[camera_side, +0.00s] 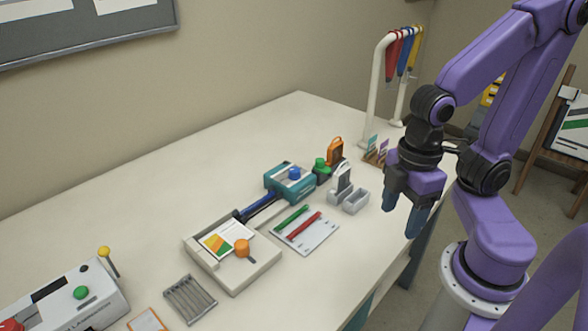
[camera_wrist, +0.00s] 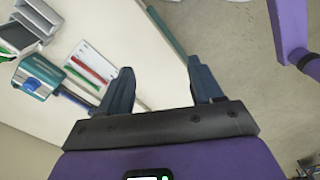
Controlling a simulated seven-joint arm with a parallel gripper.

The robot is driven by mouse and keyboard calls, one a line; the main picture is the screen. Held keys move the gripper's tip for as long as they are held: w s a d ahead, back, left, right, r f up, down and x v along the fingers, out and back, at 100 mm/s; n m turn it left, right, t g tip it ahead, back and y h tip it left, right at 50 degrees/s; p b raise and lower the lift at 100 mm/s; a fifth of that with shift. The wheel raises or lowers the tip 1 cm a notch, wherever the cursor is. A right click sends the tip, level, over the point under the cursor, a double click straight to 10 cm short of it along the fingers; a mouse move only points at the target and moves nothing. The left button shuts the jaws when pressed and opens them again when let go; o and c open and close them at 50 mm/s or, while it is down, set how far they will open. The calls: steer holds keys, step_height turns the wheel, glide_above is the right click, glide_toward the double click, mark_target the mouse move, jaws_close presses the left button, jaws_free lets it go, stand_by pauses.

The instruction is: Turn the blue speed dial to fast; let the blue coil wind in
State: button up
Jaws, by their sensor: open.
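A teal machine (camera_side: 274,183) with a round blue dial (camera_side: 295,173) on top stands at the middle of the table. A dark blue ribbed strip (camera_side: 258,207), perhaps the blue coil, runs from the machine towards a pale tray unit. The dial's setting cannot be read. In the wrist view, the teal machine (camera_wrist: 47,73) and the blue dial (camera_wrist: 31,84) are at the left. My gripper (camera_side: 403,212) is open and empty, pointing down by the table's right edge, well right of the machine. Its two fingers (camera_wrist: 160,72) are apart in the wrist view.
A white card (camera_side: 312,238) holds a green and a red strip. Near the machine are a green knob (camera_side: 320,163), an orange item (camera_side: 335,150) and grey bins (camera_side: 356,202). A rack (camera_side: 377,95) with red, blue and yellow hanging pieces stands behind. A laminator (camera_side: 70,303) is front left.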

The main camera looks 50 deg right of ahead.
steer(key=w+a+r+m+h, duration=0.1)
steer(key=w+a+r, duration=0.15)
steer(key=w, duration=0.85)
steer(key=w+a+r+h, duration=0.1)
steer(key=w+a+r, duration=0.15)
steer(key=w, duration=0.95)
steer(key=w+d+m+g+h, duration=0.15)
steer(key=w+d, duration=0.25)
steer(key=w, duration=0.8)
steer(key=m+g, duration=0.1)
steer(key=g, duration=0.1)
glide_toward(294, 169)
steer(key=x, duration=0.8)
steer(key=shift+s+f, duration=0.15)
steer(key=shift+f, duration=0.2)
steer(key=c, duration=1)
